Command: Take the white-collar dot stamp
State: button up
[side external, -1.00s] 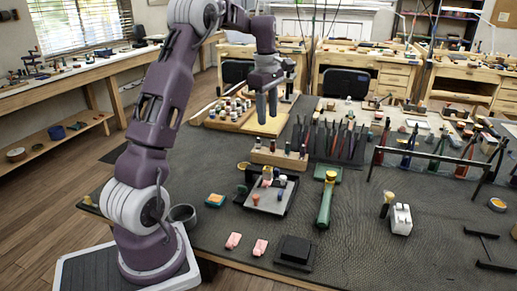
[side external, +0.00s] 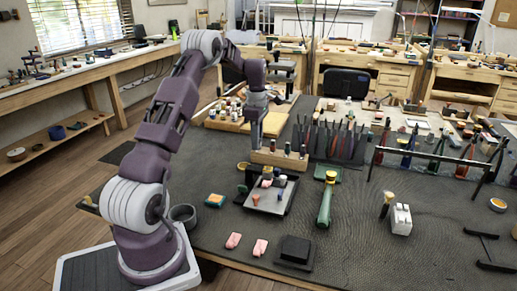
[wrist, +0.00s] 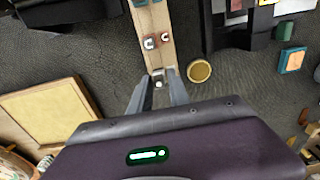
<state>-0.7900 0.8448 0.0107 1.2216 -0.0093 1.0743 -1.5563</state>
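A light wooden block (side external: 278,158) stands on the dark mat and holds a row of small stamps. My gripper (side external: 255,143) points down at the left end of this block in the side view. In the wrist view, my gripper (wrist: 158,82) has its two fingers apart, on either side of a small stamp with a pale top (wrist: 158,84) at the near end of the block (wrist: 154,18). I see a gap between the fingers and this stamp. The collar colour of the stamp between the fingers is not clear.
A tray with small items (side external: 262,202) lies in front of the block. A green hammer-like tool (side external: 326,200) lies to its right, and upright tools (side external: 335,140) stand behind. A round brass-coloured piece (wrist: 199,70) lies beside the block. A wooden board with bottles (side external: 238,122) is behind.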

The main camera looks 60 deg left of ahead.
grip_shut()
dwell(1.1)
